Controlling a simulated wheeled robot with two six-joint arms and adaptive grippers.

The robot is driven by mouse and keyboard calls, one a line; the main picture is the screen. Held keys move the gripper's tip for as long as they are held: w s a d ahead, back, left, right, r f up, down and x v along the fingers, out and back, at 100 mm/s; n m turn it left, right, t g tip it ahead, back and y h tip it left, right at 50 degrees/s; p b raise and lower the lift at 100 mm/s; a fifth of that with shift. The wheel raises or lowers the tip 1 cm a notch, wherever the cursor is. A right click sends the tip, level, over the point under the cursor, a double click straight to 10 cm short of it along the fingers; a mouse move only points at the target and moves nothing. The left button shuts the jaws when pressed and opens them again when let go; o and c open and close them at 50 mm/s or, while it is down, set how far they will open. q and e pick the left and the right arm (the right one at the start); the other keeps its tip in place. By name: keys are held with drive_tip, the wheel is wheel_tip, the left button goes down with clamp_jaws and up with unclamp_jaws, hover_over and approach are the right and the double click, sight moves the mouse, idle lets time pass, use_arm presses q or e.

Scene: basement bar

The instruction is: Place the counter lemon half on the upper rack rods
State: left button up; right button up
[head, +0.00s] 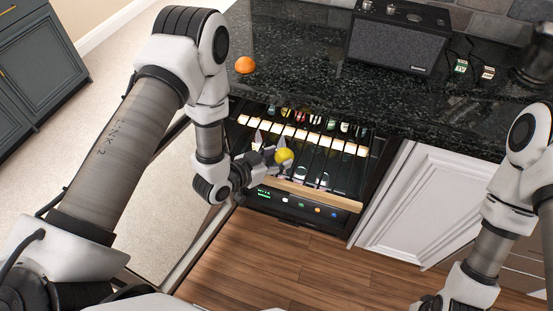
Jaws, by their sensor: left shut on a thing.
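The yellow lemon half (284,156) is in my left gripper (277,158), which is shut on it. The gripper holds it at the front of the open under-counter cooler, over the left part of the upper rack (318,194), whose front edge is pale wood. The rack's dark rods run front to back and are partly hidden by the gripper. I cannot tell whether the lemon half touches the rods. My right arm is at the right edge, and its gripper is out of view.
An orange fruit (245,65) lies on the black stone counter (300,55). A dark speaker (399,38) and small tags (461,66) stand further right. Several bottles (330,124) show at the cooler's back. A white cabinet (420,203) is right of the cooler. The wooden floor is clear.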

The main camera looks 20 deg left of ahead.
use_arm(q)
drive_tip(key=shift+f, duration=0.15)
drive_tip(key=o, duration=1.2)
drive_tip(key=shift+c, duration=0.2)
drive_tip(key=shift+r, duration=0.25)
drive_tip(key=b+v, duration=0.1)
drive_tip(key=v, duration=1.1)
drive_tip(key=s+a+f+n+g+y, duration=0.1)
drive_tip(key=s+f+n+g+y, duration=0.2)
drive_tip(key=s+f+g, duration=0.3)
drive_tip(key=s+a+f+n+g+y, duration=0.2)
drive_tip(key=s+f+g, duration=0.4)
drive_tip(key=s+f, duration=0.5)
drive_tip(key=shift+s+a+f+n+y, duration=0.2)
drive_tip(key=shift+s+a+n+y, duration=0.1)
drive_tip(key=shift+s+n+y, duration=0.3)
